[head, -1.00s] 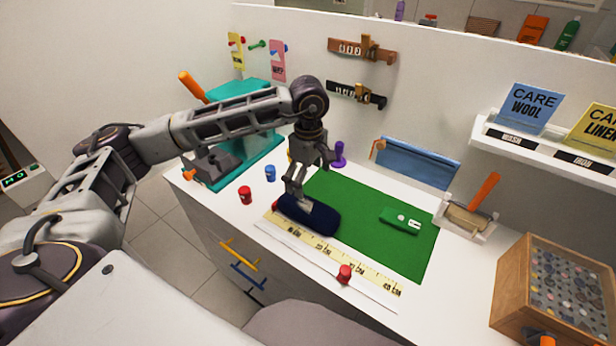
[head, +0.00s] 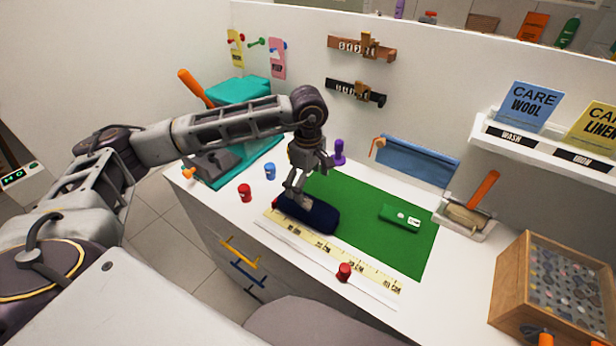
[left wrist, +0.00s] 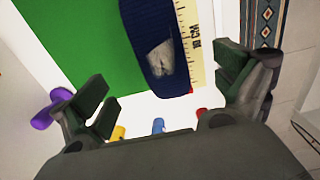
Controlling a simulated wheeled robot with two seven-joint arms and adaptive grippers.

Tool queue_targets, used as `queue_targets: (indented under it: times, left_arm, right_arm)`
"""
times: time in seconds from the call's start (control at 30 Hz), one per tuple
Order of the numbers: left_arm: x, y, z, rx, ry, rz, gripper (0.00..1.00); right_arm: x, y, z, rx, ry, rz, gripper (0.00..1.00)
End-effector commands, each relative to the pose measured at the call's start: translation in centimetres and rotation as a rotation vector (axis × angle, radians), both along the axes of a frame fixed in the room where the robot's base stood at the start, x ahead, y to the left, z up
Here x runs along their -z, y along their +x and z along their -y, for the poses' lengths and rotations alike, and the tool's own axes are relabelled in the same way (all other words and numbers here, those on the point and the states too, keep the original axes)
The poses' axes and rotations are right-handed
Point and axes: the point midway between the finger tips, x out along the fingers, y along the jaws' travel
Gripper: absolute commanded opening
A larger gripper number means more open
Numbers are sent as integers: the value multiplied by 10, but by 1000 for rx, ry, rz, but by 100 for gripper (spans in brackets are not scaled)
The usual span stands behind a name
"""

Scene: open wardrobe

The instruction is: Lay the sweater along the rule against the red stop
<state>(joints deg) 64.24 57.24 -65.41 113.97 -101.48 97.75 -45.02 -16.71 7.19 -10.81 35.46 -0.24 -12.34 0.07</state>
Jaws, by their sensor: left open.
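The sweater is a dark navy folded bundle (head: 318,218) with a pale grey patch. It lies along the near-left edge of the green mat, beside the yellow rule (head: 340,258). In the left wrist view the sweater (left wrist: 148,22) runs lengthwise next to the rule (left wrist: 193,45). A small red piece, possibly the red stop (head: 276,199), shows at the sweater's left end; whether they touch I cannot tell. My left gripper (head: 297,197) is open above the sweater's left part, with fingers spread apart in the left wrist view (left wrist: 165,90). My right gripper is not in view.
A red peg (head: 344,271) stands on the rule's right part. Red (head: 245,193), blue (head: 270,172) and purple (head: 339,152) pegs stand left of and behind the mat. A green card case (head: 399,217) lies on the green mat (head: 385,249). A wooden box (head: 510,290) stands right.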

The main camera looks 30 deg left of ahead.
Motion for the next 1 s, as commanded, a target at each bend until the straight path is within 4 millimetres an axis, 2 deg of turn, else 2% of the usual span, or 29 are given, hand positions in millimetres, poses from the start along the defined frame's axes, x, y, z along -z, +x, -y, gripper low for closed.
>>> queue_targets:
  times: [0.63, 0.8, 1.0]
  left_arm:
    - [78, 0, 0, 0, 0, -1, 98]
    - [96, 0, 0, -1, 0, -1, 98]
    - [109, 0, 0, 0, 0, 0, 98]
  right_arm:
    - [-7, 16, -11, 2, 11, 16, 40]
    - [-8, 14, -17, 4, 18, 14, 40]
    - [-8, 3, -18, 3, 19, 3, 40]
